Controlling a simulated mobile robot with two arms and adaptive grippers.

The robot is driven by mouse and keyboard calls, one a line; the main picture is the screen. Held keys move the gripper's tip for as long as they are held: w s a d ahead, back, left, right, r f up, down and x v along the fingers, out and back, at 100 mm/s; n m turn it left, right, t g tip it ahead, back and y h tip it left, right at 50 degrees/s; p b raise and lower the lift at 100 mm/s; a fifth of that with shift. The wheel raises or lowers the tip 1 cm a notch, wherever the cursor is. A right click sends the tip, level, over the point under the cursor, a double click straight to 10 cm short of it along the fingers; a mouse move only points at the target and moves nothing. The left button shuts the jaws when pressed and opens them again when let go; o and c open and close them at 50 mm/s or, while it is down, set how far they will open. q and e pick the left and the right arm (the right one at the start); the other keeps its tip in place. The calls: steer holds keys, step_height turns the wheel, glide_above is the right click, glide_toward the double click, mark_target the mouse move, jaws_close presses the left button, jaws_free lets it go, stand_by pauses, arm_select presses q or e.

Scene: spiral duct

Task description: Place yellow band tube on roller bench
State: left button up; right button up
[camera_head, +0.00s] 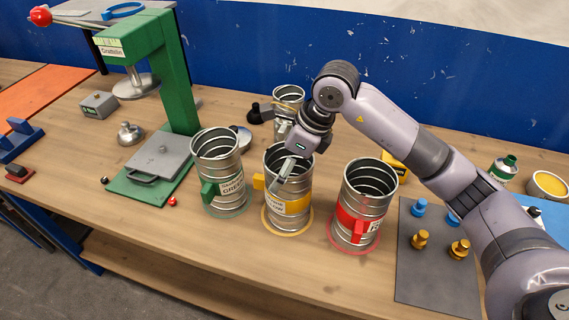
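The yellow band tube (297,205) is a ribbed metal cylinder with a yellow band and a yellow tab. It stands upright on a yellow ring on the wooden table, between the green and red band tubes. My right gripper (284,172) is at its top, with a grey finger in front of the tube's open mouth. I cannot tell whether it touches the rim or how far its fingers are apart. My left gripper is not in view. I cannot make out the roller bench for sure; blue supports (20,140) stand at the far left edge.
The green band tube (222,165) and red band tube (366,200) stand close on either side. Another tube (289,96) is behind. A green press (172,75) stands at left. A dark mat (425,280) with knobs lies at right. The front left table is clear.

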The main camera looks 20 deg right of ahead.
steer(key=b+v, duration=0.2)
steer(key=v, duration=1)
steer(key=shift+r, duration=0.1)
